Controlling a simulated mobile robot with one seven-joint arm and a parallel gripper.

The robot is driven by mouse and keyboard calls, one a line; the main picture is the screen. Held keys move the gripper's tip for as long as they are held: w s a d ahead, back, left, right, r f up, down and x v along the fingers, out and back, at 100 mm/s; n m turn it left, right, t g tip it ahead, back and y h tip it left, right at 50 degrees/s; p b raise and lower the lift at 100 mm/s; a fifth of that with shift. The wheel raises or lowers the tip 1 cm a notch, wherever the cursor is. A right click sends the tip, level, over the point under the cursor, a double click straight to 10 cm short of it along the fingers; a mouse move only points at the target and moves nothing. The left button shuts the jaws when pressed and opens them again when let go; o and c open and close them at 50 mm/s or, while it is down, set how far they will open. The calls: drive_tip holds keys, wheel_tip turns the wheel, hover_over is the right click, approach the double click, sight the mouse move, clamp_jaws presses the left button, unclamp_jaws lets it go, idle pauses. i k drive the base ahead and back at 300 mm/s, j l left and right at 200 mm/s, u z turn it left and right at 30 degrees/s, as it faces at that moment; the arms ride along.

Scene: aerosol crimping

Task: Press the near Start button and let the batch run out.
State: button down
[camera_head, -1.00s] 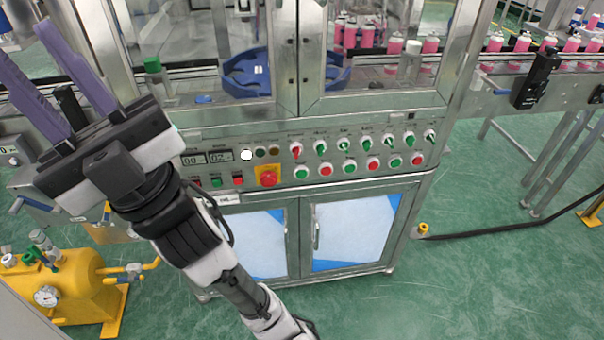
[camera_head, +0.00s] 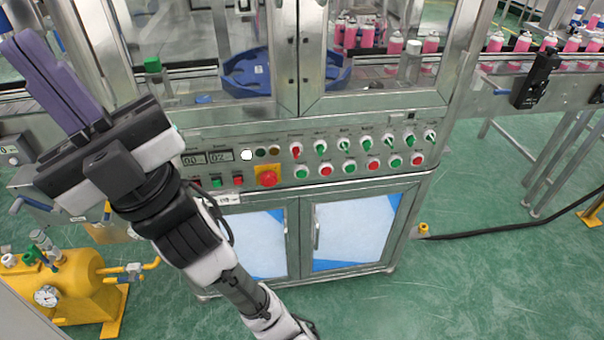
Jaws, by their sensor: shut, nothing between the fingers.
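The control panel (camera_head: 283,190) is on the front of the crimping machine, in the middle of the view. Its lower row alternates green buttons (camera_head: 302,172) and red buttons (camera_head: 326,170). At its left end are a smaller green button (camera_head: 216,182) and red buttons beside it. The labels are too small to read, so I cannot tell which is the near Start button. My gripper (camera_head: 24,42) is at the left, its two purple fingers shut together and empty, pointing up and left, away from the panel. My wrist hides part of the panel's left edge.
A red emergency stop (camera_head: 267,177) on a yellow plate sits among the buttons. A white lamp (camera_head: 246,155) is lit by the digital displays (camera_head: 220,156). Pink cans (camera_head: 430,42) stand on the conveyor (camera_head: 480,78). A yellow tank (camera_head: 75,285) is at lower left.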

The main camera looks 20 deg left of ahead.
sight(301, 174)
drive_tip(key=k+j, duration=0.1)
drive_tip(key=j, duration=0.35)
drive_tip(key=k+j, duration=0.1)
drive_tip(key=j, duration=0.35)
drive_tip(key=k+j, duration=0.15)
drive_tip(key=j, duration=0.3)
drive_tip(key=i+z, duration=0.05)
